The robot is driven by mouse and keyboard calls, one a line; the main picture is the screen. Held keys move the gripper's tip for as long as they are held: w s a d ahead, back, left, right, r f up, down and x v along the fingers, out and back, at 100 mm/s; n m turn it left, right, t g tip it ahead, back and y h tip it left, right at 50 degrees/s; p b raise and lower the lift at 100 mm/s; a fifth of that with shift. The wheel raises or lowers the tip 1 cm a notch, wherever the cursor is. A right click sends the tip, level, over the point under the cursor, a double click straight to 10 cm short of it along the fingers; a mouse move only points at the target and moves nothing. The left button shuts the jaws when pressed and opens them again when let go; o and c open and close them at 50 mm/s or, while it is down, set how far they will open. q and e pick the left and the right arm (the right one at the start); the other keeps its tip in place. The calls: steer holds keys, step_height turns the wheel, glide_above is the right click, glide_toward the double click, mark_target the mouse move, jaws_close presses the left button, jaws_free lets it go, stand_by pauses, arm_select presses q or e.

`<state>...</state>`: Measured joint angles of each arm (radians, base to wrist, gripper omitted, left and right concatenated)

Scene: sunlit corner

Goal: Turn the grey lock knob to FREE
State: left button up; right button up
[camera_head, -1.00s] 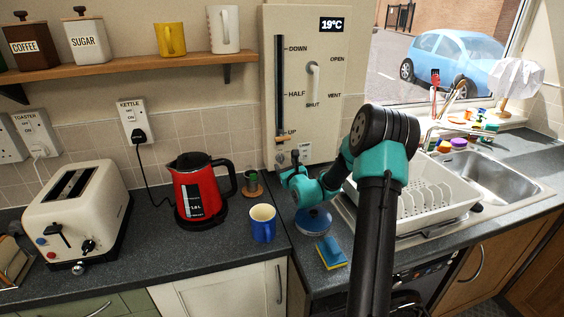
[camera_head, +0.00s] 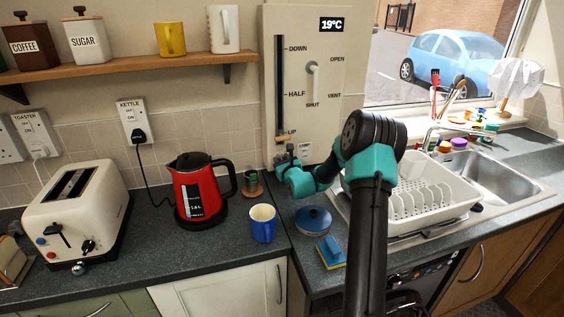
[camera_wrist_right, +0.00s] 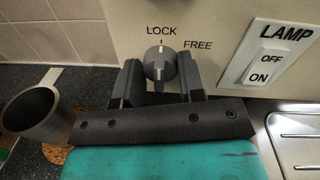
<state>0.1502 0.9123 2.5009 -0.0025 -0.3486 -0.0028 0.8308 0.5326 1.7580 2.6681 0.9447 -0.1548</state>
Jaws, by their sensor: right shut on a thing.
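The grey lock knob (camera_wrist_right: 159,63) is on the lower part of a cream panel (camera_head: 337,130). In the right wrist view its white mark points up towards the word LOCK; FREE is printed to the upper right. My right gripper (camera_wrist_right: 158,75) has one dark finger on each side of the knob and is shut on it. In the head view my right gripper (camera_head: 284,158) is at the panel's lower left, covering the knob. My left gripper is out of view.
A LAMP switch (camera_wrist_right: 266,58) is right of the knob. A metal cup (camera_wrist_right: 38,117) is to the left. On the counter are a red kettle (camera_head: 200,190), a blue mug (camera_head: 263,223), a blue round lid (camera_head: 313,220), a sponge (camera_head: 331,252) and a white dish rack (camera_head: 425,200).

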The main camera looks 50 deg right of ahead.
steer(key=c, duration=0.3)
steer(key=shift+m, duration=0.5)
steer(key=m, duration=1.1)
steer(key=shift+d+f+h, duration=0.1)
steer(key=shift+h, duration=0.3)
steer(key=shift+m, duration=0.3)
steer(key=o, duration=0.9)
